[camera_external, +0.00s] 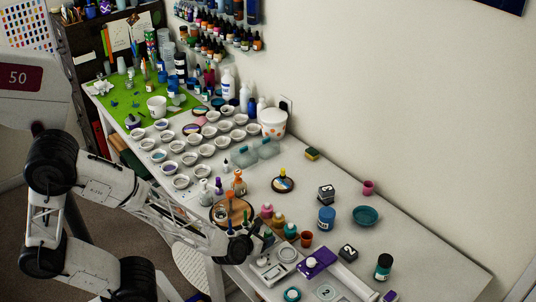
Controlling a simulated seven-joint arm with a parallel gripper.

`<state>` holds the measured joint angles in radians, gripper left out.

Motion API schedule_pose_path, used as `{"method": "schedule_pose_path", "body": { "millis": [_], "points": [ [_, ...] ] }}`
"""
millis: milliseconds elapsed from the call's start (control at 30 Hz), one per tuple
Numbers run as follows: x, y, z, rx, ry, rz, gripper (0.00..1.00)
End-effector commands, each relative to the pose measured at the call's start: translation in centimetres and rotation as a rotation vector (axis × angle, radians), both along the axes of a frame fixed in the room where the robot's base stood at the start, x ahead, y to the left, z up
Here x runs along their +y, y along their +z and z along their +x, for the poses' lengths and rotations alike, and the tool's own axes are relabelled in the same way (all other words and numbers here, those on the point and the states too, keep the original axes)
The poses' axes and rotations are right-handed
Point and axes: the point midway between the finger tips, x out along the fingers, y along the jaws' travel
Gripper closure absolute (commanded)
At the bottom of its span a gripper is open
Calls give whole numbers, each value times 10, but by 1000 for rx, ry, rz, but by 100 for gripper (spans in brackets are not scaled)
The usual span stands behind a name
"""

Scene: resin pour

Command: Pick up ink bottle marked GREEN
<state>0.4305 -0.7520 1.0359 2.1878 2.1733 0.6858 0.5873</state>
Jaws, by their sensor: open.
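I cannot read the word GREEN on any bottle at this size. A small bottle with a teal-green top (290,230) stands close to my gripper, at the right end of a short row with a pink bottle (267,211) and a yellowish-pink bottle (278,220). A dark bottle with a green cap and pale label (384,267) stands apart at the right front. My gripper (264,241) is open, low over the front of the table, just left of the row. Its fingers are small and partly hidden by the wrist, and I see nothing held.
A round wooden tray (245,209) with tools lies behind my wrist. A white scale (285,254), an orange cup (306,239), a blue jar (326,219) and a purple-topped item (316,262) crowd the area. The table's right end is mostly clear.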

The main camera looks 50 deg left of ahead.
Motion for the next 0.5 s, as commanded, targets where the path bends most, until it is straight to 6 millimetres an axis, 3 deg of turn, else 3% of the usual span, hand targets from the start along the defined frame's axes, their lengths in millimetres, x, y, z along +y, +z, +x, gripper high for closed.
{"method": "schedule_pose_path", "body": {
  "millis": [500],
  "points": [
    [1,-2,6,-1,0,0,35]
  ]
}}
